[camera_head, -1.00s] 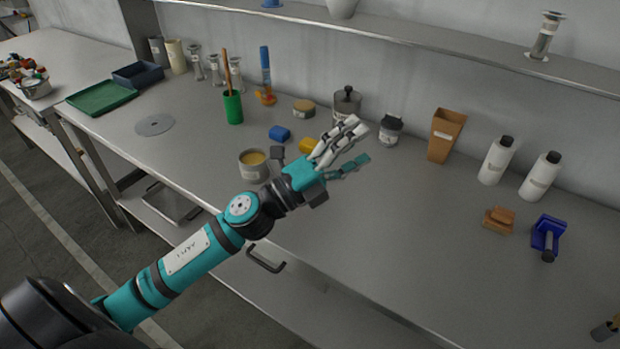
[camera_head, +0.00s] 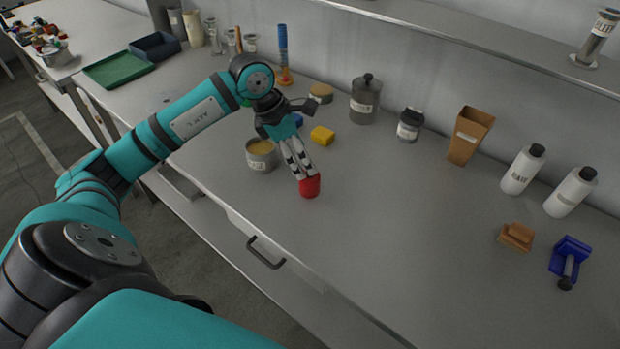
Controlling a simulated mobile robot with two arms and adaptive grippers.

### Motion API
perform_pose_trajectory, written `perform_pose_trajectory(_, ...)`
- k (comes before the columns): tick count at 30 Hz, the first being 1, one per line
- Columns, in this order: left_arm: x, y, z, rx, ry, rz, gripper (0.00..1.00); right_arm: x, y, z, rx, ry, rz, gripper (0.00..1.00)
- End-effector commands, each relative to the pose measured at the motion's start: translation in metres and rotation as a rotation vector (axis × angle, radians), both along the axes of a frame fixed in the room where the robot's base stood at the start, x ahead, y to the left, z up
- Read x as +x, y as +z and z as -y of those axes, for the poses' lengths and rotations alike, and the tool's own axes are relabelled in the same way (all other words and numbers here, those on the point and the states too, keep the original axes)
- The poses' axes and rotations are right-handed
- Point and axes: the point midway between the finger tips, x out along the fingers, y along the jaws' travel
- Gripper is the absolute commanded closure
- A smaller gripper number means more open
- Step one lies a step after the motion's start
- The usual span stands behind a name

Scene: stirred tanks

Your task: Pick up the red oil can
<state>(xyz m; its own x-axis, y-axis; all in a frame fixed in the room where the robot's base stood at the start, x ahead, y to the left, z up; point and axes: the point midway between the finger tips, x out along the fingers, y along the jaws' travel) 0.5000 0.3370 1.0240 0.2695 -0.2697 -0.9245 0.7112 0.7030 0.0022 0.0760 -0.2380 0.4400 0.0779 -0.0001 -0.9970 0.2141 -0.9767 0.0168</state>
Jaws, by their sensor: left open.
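A small red can (camera_head: 309,187) stands on the grey bench near its front edge. It is the only red can I see on this bench, and its upper part is partly hidden by my fingers. My left gripper (camera_head: 302,174) points down at the can from above and behind, its jaws open. The fingertips overlap the can's top in the picture; I cannot tell whether they touch it. My right gripper is not in view.
A grey tin with yellowish contents (camera_head: 262,155) stands close left of the gripper. A yellow block (camera_head: 322,135) lies behind it. A lidded grey jar (camera_head: 365,100) and a dark-capped jar (camera_head: 410,125) stand farther back.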

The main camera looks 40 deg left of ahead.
Motion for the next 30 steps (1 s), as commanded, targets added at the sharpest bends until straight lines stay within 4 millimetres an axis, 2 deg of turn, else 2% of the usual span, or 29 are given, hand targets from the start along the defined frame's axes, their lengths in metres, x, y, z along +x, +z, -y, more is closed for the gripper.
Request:
perform_pose_trajectory(1, 0.002, -0.008, 0.005, -0.004, -0.001, -0.006, 0.23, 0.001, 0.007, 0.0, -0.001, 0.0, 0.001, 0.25)
perform_pose_trajectory(7, 0.012, -0.042, 0.014, -0.005, 0.0, -0.004, 0.23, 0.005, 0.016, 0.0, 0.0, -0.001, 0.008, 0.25)
perform_pose_trajectory(15, 0.018, -0.061, 0.017, -0.004, 0.001, -0.003, 0.23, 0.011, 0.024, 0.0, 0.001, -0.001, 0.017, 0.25)
perform_pose_trajectory(20, 0.024, -0.083, 0.016, -0.006, 0.002, -0.005, 0.23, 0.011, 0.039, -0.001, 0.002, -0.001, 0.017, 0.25)
perform_pose_trajectory(24, 0.029, -0.101, 0.02, -0.004, 0.001, -0.001, 0.23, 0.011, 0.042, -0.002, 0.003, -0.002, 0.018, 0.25)
perform_pose_trajectory(30, 0.031, -0.106, 0.021, -0.002, -0.001, 0.001, 0.23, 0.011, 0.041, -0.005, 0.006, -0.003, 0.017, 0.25)
